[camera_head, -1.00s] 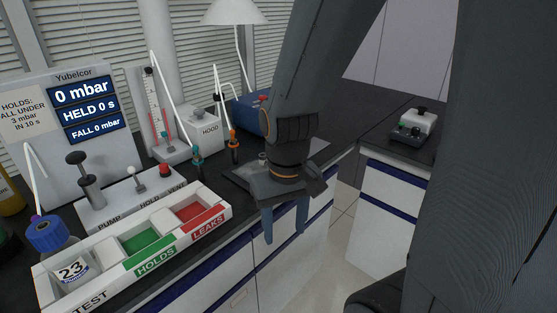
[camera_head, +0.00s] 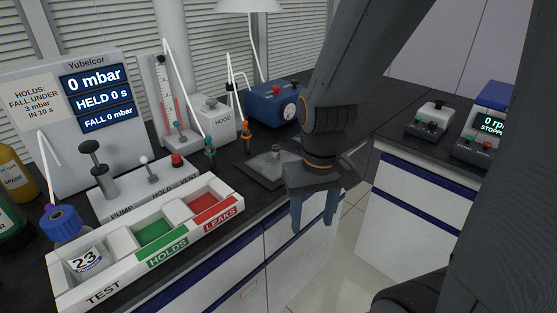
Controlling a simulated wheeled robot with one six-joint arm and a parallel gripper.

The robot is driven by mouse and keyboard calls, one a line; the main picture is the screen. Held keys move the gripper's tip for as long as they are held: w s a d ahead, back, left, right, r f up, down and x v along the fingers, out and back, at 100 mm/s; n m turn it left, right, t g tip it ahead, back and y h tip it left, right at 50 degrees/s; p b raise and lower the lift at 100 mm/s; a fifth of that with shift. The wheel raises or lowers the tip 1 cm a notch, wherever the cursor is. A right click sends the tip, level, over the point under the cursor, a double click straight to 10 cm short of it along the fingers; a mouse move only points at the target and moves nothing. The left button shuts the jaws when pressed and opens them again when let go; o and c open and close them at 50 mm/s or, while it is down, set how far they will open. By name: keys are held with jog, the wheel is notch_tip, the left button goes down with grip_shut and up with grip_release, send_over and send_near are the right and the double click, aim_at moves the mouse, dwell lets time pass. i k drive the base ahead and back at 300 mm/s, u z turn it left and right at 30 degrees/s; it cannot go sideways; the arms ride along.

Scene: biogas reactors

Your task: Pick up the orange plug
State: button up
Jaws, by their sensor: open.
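The orange plug (camera_head: 247,138) stands upright on the dark bench top, with a thin white tube rising near it. It is beside a similar teal plug (camera_head: 210,147) to its left. My gripper (camera_head: 313,215) points down with two blue fingers spread apart and nothing between them. It is to the right of the orange plug and nearer to me, in front of the bench's front edge in the picture.
The pump panel (camera_head: 95,150) and the hood box (camera_head: 215,118) stand behind. A dark flat plate (camera_head: 258,172) lies between plug and gripper. A blue device (camera_head: 270,106) stands behind.

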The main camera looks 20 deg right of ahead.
aim_at(245, 123)
jog(key=z, duration=0.5)
jog(key=k, duration=0.55)
jog(key=z, duration=1.1)
jog(key=i, duration=0.9)
jog(key=u, duration=0.85)
jog(key=i, duration=0.55)
jog(key=u, duration=0.7)
